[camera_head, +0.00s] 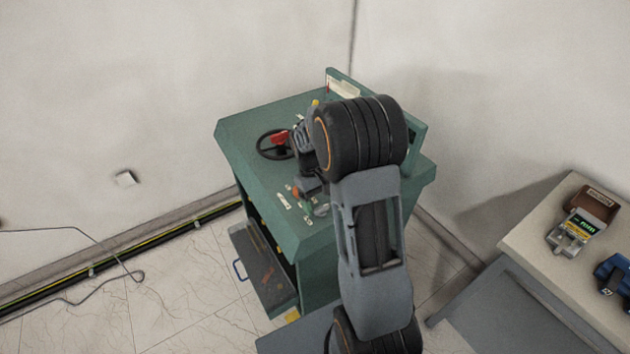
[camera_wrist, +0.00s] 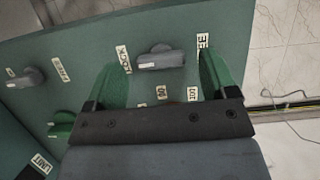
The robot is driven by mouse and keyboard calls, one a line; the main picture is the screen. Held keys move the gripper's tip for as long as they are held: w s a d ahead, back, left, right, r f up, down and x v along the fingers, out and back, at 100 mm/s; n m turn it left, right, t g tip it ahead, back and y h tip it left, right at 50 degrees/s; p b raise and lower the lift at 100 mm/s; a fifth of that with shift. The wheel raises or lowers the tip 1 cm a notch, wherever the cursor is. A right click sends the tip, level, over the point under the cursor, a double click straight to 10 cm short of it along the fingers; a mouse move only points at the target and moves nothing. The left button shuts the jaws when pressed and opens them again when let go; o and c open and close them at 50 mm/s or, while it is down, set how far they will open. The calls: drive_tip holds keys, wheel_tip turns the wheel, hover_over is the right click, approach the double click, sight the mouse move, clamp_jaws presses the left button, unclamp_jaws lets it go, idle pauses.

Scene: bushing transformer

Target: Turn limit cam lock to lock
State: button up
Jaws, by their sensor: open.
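A grey knob (camera_wrist: 160,58) sits on the green panel in the wrist view, between a "LOCK" label (camera_wrist: 123,59) on its left and a partly hidden label ending in "EE" (camera_wrist: 203,41) on its right. Its grip bar lies roughly across the picture. My gripper (camera_wrist: 162,66) is open, with one green finger on each side of the knob. Neither finger clearly touches it. A "LIMIT" label (camera_wrist: 38,164) shows at the lower left. In the head view my arm hides most of the gripper and this knob.
The green console (camera_head: 262,118) carries a black handwheel (camera_head: 262,146) with a red part. Another grey knob (camera_wrist: 25,78) and a green knob (camera_wrist: 62,124) are left in the wrist view. A table (camera_head: 540,225) with devices stands at the right; a cable (camera_head: 70,232) lies on the floor.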

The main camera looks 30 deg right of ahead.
drive_tip(key=v, duration=1.2)
drive_tip(key=shift+r+b, duration=0.25)
drive_tip(key=shift+b, duration=0.2)
drive_tip(key=s+a+r+t, duration=0.1)
drive_tip(key=s+a+t, duration=0.3)
drive_tip(key=s, duration=0.4)
drive_tip(key=s+a+r+m+t, duration=0.1)
drive_tip(key=s+a+t, duration=0.2)
drive_tip(key=s+t, duration=0.2)
drive_tip(key=s, duration=0.3)
drive_tip(key=shift+a+r+y, duration=0.25)
drive_tip(key=shift+a+y, duration=0.05)
drive_tip(key=shift+a, duration=0.1)
